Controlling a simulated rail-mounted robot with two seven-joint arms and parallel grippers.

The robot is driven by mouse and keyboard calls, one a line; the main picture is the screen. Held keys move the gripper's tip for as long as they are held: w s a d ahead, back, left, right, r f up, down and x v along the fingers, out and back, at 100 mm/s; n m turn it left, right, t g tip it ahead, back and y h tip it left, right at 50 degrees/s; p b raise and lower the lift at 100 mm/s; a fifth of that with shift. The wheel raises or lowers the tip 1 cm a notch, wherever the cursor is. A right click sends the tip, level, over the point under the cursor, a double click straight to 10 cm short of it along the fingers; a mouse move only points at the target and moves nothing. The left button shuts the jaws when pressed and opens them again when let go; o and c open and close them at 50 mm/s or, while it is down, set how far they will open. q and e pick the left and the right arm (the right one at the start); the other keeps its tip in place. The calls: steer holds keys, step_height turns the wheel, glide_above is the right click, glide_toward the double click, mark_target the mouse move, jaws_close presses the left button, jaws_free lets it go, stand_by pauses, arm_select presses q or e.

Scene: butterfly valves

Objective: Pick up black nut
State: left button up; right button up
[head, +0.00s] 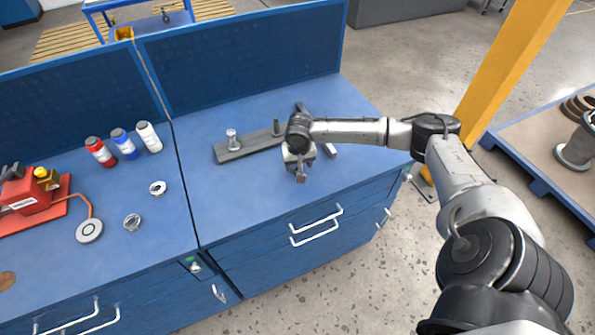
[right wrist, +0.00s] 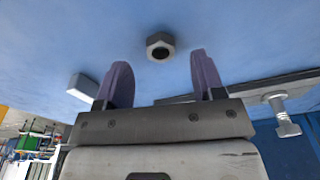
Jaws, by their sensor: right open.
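A hex nut (right wrist: 160,46) with a dark hole lies on the blue surface in the right wrist view. It looks grey to dark in this light. My right gripper (right wrist: 161,80) is open, with its two purple-grey fingers apart. The nut shows between and beyond the fingertips, and nothing is held. In the head view my right gripper (head: 300,172) hangs over the right workbench, and I cannot make out this nut there; the gripper and wrist may hide it. My left gripper is not in view.
A dark metal bar (head: 236,150) with upright bolts lies behind the gripper; a bolt (right wrist: 286,118) shows at right in the wrist view, a light block (right wrist: 83,86) at left. On the left bench are bottles (head: 123,143), a white ring (head: 157,188) and a metal ring (head: 132,222).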

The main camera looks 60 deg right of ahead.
steer(key=shift+w+d+f, duration=0.1)
steer(key=shift+w+f, duration=0.05)
steer(key=shift+f, duration=1.3)
steer(key=shift+c, duration=0.3)
steer(key=c, duration=0.9)
